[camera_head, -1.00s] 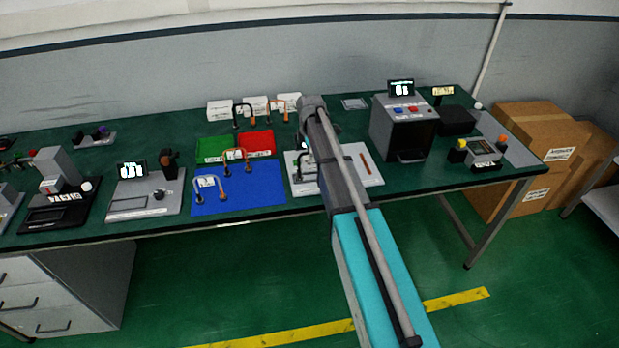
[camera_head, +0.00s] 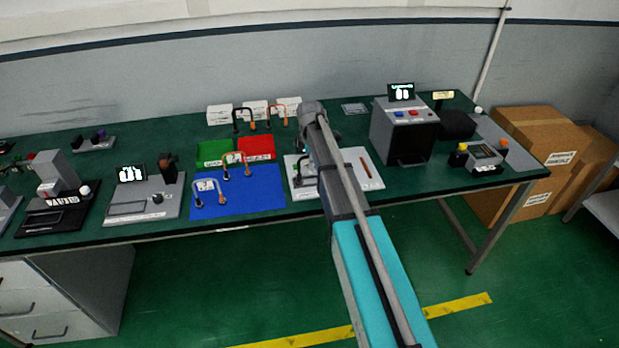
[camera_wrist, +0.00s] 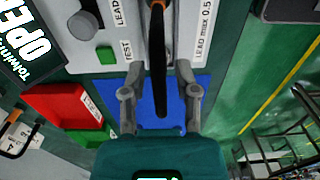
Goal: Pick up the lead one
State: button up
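My gripper (camera_wrist: 157,45) points down over the white test board (camera_head: 372,178), with my arm hiding part of it in the head view. In the wrist view a dark, arched lead (camera_wrist: 160,88), orange-brown at its far part, runs between my two grey fingers. Finger contact with it is unclear. I cannot read which label names lead one.
A green tray (camera_head: 213,152) and a red tray (camera_head: 256,148) lie behind the blue mat (camera_head: 255,190). A grey box unit (camera_head: 403,135) with coloured buttons stands right of my arm. A grey device (camera_head: 143,200) with a display stands left. White boxes (camera_head: 256,107) line the back.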

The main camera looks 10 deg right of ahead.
grip_shut()
jog(key=shift+r, duration=0.15)
notch_tip(320, 180, up, 3)
jog(key=p, duration=0.3)
jog(key=s+d+r+p, duration=0.1)
jog(key=s+r+p, duration=0.8)
jog(key=s, duration=0.5)
jog(key=shift+d+r+p, duration=0.2)
jog(key=shift+r+p, duration=0.15)
jog(key=shift+p, duration=0.15)
